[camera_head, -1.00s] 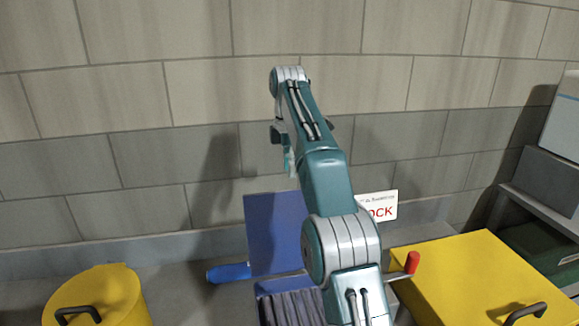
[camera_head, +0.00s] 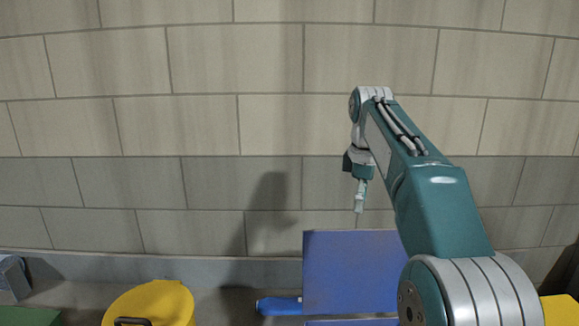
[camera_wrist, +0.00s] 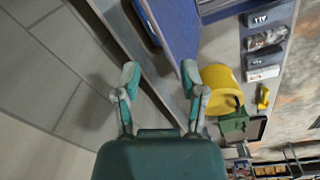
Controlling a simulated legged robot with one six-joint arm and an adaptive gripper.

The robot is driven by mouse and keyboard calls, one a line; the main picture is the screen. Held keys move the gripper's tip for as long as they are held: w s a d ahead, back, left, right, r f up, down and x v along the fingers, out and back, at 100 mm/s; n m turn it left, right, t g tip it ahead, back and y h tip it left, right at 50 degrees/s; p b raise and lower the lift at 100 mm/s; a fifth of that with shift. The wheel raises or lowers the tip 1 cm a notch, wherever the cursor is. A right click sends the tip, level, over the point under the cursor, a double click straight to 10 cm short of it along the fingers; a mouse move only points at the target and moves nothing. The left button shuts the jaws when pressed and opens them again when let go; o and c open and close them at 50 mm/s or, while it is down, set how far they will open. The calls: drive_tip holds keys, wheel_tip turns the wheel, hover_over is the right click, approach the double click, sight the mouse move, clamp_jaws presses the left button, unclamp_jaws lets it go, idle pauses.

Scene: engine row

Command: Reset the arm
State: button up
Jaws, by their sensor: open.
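My gripper (camera_wrist: 158,78) is open and empty in the wrist view, its two teal-tipped fingers spread apart. In the head view my gripper (camera_head: 360,195) hangs pointing down from the raised arm, in front of the block wall and above the raised blue lid (camera_head: 350,270). Nothing is between the fingers. The far finger is hard to make out in the head view. The blue lid also shows in the wrist view (camera_wrist: 176,28), beyond the fingertips.
A yellow lidded container (camera_head: 158,298) with a dark handle stands at the lower left. A blue cylindrical object (camera_head: 279,306) lies left of the blue lid. Another yellow surface (camera_head: 560,311) shows at the lower right. The block wall (camera_head: 210,65) is bare behind.

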drive_tip(key=s+f+m+t, duration=0.2)
drive_tip(key=s+m, duration=0.5)
drive_tip(key=s, duration=0.9)
drive_tip(key=s+f+m+t, duration=0.2)
drive_tip(key=s+f+m, duration=0.4)
drive_tip(key=s+f, duration=0.6)
drive_tip(key=shift+s+d+f+m+t, duration=0.15)
drive_tip(key=shift+s+f+m+t, duration=0.2)
drive_tip(key=shift+s, duration=1.1)
